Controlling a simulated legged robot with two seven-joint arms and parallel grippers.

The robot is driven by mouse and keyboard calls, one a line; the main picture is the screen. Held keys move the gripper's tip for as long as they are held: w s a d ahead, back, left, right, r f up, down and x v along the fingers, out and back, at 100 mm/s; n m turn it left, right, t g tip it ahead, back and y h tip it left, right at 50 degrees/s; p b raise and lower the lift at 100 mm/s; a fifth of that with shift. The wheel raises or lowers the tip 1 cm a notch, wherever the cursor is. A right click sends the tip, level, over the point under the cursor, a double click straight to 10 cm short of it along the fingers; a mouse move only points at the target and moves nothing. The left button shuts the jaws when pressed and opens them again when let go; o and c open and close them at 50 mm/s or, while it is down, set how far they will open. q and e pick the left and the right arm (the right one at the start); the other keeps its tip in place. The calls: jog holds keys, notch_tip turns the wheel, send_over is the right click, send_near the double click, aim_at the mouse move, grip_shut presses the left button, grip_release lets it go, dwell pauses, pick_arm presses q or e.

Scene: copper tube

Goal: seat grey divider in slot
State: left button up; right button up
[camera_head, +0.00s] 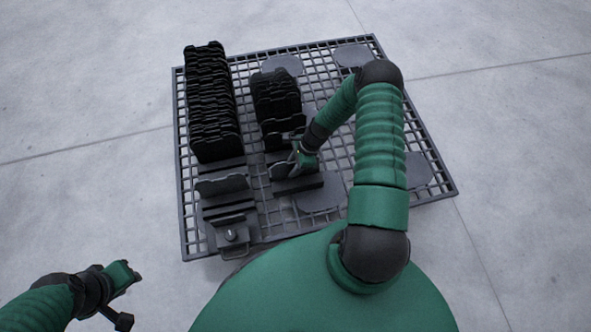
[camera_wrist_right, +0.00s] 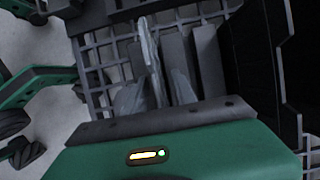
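A grey divider (camera_head: 283,171) stands roughly upright at the dark slotted base (camera_head: 303,185) in the right-hand row. I cannot tell how deep its lower edge sits in a slot. My right gripper (camera_head: 296,160) is at its upper edge. In the right wrist view the divider (camera_wrist_right: 149,45) shows nearly edge-on between the fingers of my right gripper (camera_wrist_right: 157,88). The fingers look spread, with a gap visible on the divider's right side. My left gripper (camera_head: 126,276) is low at the left, away from the rack, with its finger opening unclear.
Long black stacks of dividers (camera_head: 209,100) and (camera_head: 274,95) stand behind on the grid platform (camera_head: 412,135). Another grey divider (camera_head: 222,186) stands in the left row, behind a small metal fitting (camera_head: 231,236). The platform's right side is mostly bare.

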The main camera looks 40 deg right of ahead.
grip_shut()
dwell(1.4)
